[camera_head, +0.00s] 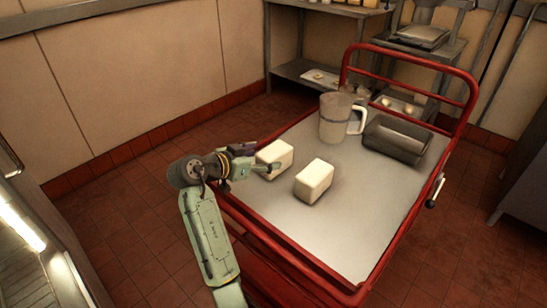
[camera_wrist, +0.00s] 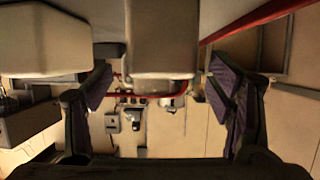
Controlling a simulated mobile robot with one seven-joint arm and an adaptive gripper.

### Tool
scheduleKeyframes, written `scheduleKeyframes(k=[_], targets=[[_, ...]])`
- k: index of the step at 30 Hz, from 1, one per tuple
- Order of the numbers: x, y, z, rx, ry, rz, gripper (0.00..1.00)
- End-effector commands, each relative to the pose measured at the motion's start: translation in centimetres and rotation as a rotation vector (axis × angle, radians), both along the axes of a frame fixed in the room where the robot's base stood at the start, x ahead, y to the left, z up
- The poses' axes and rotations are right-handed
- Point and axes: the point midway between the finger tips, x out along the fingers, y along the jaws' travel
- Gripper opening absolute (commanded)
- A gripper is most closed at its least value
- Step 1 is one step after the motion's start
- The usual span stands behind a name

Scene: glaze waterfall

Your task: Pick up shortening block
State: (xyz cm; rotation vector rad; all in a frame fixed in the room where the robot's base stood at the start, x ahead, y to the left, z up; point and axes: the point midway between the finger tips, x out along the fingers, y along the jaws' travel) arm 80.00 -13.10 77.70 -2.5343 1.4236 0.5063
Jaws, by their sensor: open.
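Two pale cream blocks stand on the cart top; they look alike, and I cannot tell which is the shortening block. The left block (camera_head: 277,155) is at the cart's left edge, and the right block (camera_head: 314,181) stands a little nearer the camera. My gripper (camera_head: 262,164) is open at the left block, with one finger showing by its near side. In the wrist view the open fingers (camera_wrist: 160,80) lie to either side of this block (camera_wrist: 160,40), with gaps on both sides. The other block (camera_wrist: 40,40) shows at the left there.
The cart top (camera_head: 345,235) has a red rail frame (camera_head: 410,58). A clear pitcher (camera_head: 335,120) and a dark grey pan (camera_head: 397,140) stand behind the blocks. The near right part of the cart top is clear. Metal shelves (camera_head: 318,72) stand behind the cart.

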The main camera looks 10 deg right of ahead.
Motion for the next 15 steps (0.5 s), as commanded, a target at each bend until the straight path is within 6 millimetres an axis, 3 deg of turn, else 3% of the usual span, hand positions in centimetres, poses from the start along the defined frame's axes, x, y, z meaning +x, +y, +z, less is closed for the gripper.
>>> scheduleKeyframes(k=[15], targets=[[2.8,-4.4,-2.1,0.0,0.0,0.003,0.75]])
